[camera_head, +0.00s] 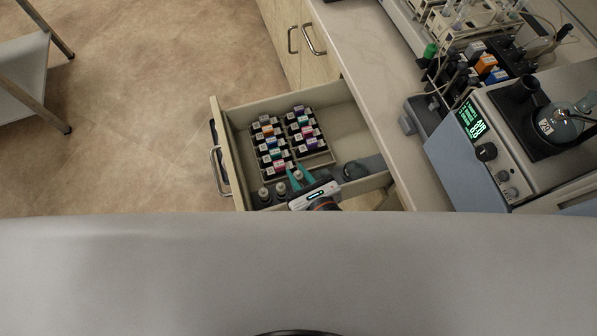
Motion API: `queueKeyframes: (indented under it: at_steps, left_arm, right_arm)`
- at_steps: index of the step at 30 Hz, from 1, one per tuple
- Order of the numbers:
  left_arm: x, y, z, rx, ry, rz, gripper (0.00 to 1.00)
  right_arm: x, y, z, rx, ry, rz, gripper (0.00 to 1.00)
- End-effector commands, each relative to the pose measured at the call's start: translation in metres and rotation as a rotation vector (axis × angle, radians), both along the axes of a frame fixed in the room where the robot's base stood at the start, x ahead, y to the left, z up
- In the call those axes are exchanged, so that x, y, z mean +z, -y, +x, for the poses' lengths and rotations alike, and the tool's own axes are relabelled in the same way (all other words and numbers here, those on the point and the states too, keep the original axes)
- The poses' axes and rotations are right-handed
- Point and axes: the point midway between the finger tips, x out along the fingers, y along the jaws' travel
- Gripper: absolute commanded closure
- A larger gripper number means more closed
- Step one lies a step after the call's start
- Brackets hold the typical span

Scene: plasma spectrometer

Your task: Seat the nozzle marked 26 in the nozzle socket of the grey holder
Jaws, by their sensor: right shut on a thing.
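My right gripper (299,178) reaches into the open drawer with its teal fingers closed around a small dark piece with a pale top (298,174). That piece is in line with two similar dark pieces (271,192) at the drawer's near left. It is too small to read a mark on it, so I cannot tell whether it is the nozzle marked 26, or whether it is lifted. A grey holder-like block (408,121) stands on the bench beside the instrument; I cannot make out a nozzle socket on it. My left gripper is out of view.
The instrument (478,150) with a green display stands on the bench. The white bench top (365,60) is clear left of it.

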Motion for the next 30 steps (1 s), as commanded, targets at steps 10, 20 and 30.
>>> queueKeyframes:
  at_steps: [10, 20, 30]
  left_arm:
    - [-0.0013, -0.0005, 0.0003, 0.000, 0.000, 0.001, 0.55]
    - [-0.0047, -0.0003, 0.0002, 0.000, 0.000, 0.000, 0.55]
    - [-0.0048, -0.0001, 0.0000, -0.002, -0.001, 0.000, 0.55]
  right_arm:
    - [-0.0016, -0.0001, 0.0001, 0.000, 0.000, -0.001, 1.00]
    - [-0.0066, 0.0000, 0.0001, 0.000, 0.000, 0.000, 0.68]
    - [-0.0072, 0.0002, -0.0004, 0.000, -0.002, -0.001, 0.54]
